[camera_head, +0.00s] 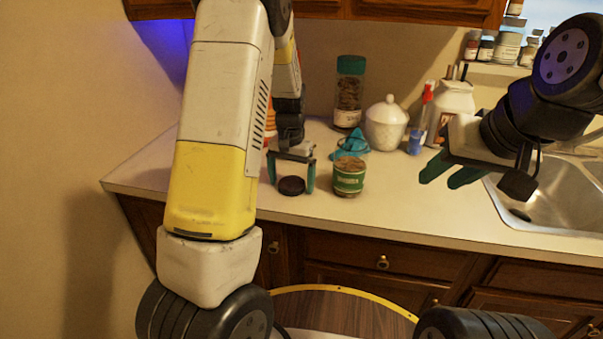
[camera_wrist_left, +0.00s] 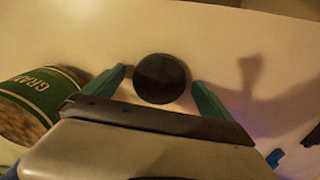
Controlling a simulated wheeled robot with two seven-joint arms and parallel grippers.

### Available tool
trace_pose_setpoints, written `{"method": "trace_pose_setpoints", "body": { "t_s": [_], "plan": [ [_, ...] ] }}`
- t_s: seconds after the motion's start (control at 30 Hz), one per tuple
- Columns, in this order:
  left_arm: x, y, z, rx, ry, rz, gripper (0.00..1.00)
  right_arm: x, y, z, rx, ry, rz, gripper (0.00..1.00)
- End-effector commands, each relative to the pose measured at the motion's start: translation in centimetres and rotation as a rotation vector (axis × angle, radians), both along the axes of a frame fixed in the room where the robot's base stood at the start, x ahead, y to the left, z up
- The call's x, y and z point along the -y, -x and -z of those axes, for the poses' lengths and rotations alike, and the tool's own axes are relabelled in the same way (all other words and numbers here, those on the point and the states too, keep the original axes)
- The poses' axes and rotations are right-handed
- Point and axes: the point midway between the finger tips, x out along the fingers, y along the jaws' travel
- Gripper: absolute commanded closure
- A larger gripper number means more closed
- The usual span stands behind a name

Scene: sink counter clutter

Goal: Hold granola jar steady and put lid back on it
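The granola jar (camera_head: 348,180) stands upright on the counter with a green label; its top is uncovered and brown granola shows. In the left wrist view the jar (camera_wrist_left: 42,92) is at the left, partly cut off. The dark round lid (camera_head: 291,186) lies flat on the counter left of the jar; it also shows in the left wrist view (camera_wrist_left: 161,78). My left gripper (camera_head: 291,180) points down, open, with one finger on each side of the lid and visible gaps. My right gripper (camera_head: 446,175) is open and empty, to the right of the jar near the sink.
A tall spice jar (camera_head: 348,95), a white lidded pot (camera_head: 386,124), a teal item (camera_head: 352,142), a blue cup (camera_head: 415,142) and a utensil crock (camera_head: 450,105) stand behind. The sink (camera_head: 565,205) is at the right. The counter front is clear.

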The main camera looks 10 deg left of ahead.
Motion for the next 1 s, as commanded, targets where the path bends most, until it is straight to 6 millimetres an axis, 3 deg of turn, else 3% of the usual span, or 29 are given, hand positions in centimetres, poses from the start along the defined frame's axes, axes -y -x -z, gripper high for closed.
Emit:
{"method": "trace_pose_setpoints", "body": {
  "t_s": [0.03,0.3,0.33,0.67,0.97,1.0],
  "plan": [
    [0.0,0.0,0.0,0.000,0.000,0.000,0.12,0.0,0.0,0.0,0.000,0.000,0.000,0.64],
    [0.0,0.0,0.0,0.000,0.000,0.000,0.65,0.0,0.0,0.0,0.000,0.000,0.000,0.64],
    [0.0,0.0,0.0,0.000,0.000,0.000,0.67,0.0,0.0,0.0,0.000,0.000,0.000,0.64],
    [0.0,0.0,-0.4,0.001,0.000,0.000,0.67,0.0,0.0,0.0,0.000,0.000,0.000,0.64],
    [0.0,-0.1,-3.8,0.004,0.001,0.000,0.67,0.0,0.0,0.0,0.000,0.000,0.000,0.64],
    [0.1,0.8,-3.8,0.000,0.001,0.000,0.67,0.0,0.0,0.0,0.000,0.000,0.000,0.64]
  ]
}}
